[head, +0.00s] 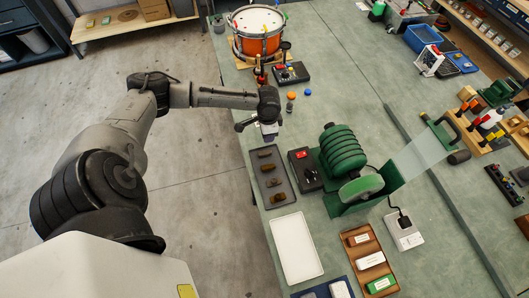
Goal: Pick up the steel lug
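My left gripper (268,131) hangs over the bench's left edge area, just above the far end of a dark tray (284,199). Its fingers are small and partly hidden by the wrist, so whether they are open or shut is unclear. The tray holds several small brown and dark pieces, among them one near the far end (265,154) and one near the front (276,197). They are too small for me to tell which, if any, is the steel lug. My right gripper is out of view.
A green grinder-like machine (343,149) with a dark switch box (304,168) stands right of the tray. A white tray (296,248) lies in front, beside a brown tray (357,240) of blocks. An orange drum (257,42) stands at the back.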

